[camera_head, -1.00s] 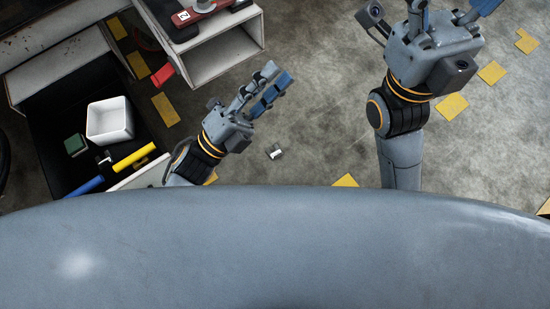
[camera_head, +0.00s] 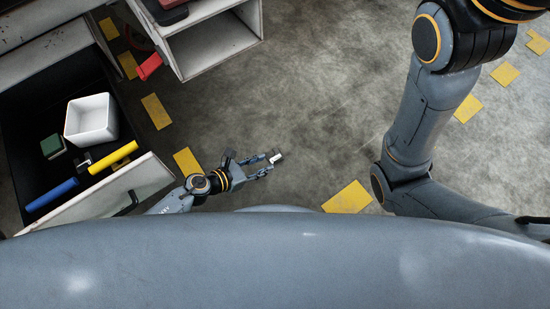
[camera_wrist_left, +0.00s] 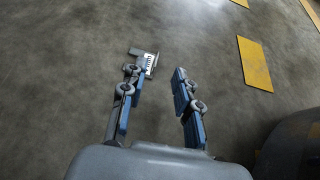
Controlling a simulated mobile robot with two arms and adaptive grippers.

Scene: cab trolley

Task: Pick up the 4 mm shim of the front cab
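The shim (camera_head: 275,157) is a small dark and white piece lying on the grey floor. In the left wrist view the shim (camera_wrist_left: 150,62) shows a white label with dark marks, too small to read, on a dark plate. My left gripper (camera_head: 264,165) is low near the floor, right beside the shim. In the left wrist view its two fingers (camera_wrist_left: 157,80) stand apart with bare floor between them. The shim lies just past the left finger's tip, which partly overlaps it; I cannot tell whether they touch. My right gripper is outside the views.
An open black drawer (camera_head: 22,120) at left holds a white box (camera_head: 91,119), a green block (camera_head: 53,146), a yellow cylinder (camera_head: 113,157) and a blue cylinder (camera_head: 52,194). A pale cabinet (camera_head: 215,45) stands behind. Yellow floor markings (camera_head: 347,197) lie around. The central floor is clear.

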